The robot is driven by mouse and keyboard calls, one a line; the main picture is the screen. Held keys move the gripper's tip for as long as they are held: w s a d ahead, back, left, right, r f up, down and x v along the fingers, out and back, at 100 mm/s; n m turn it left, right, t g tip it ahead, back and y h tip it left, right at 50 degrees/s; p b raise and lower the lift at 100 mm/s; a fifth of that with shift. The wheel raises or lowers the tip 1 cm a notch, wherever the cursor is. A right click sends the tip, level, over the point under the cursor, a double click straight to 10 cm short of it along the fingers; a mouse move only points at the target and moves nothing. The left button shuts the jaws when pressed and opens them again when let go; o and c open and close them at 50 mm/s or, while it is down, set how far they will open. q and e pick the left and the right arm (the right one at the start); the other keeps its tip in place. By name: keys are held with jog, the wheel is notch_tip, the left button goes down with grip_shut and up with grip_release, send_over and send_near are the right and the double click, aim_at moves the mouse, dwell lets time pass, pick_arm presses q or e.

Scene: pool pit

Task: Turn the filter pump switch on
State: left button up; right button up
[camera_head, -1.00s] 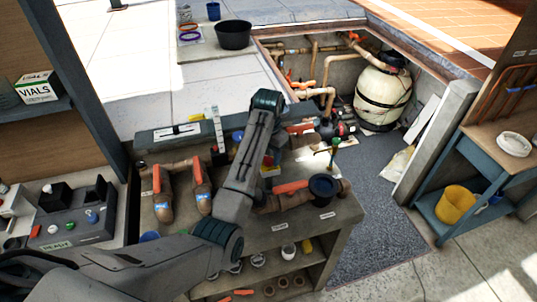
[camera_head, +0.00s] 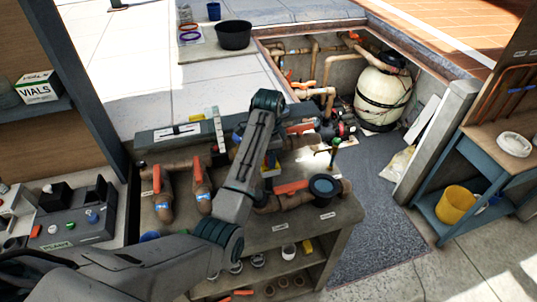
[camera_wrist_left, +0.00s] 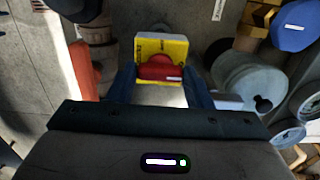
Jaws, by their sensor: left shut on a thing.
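A yellow switch box with a red knob (camera_wrist_left: 158,70) sits between my left gripper's fingers (camera_wrist_left: 160,88) in the left wrist view. The red knob spans the gap between the two dark blue fingers, and the gripper is shut on it. In the head view, part of the yellow box (camera_head: 270,161) shows beside my left wrist, over the workbench. The arm hides most of the box and the fingers there. The label on the knob is too small to read. My right gripper is not in view.
Brown pipes with orange handles (camera_head: 200,172) and a dark round cap (camera_head: 325,187) lie on the bench around the arm. A grey control box (camera_head: 75,222) stands at left. A pump pit with a cream tank (camera_head: 382,95) is behind.

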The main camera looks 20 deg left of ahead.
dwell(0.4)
pick_arm(q)
jog(key=o, duration=1)
jog(key=shift+d, duration=0.1)
jog(key=shift+w, duration=0.1)
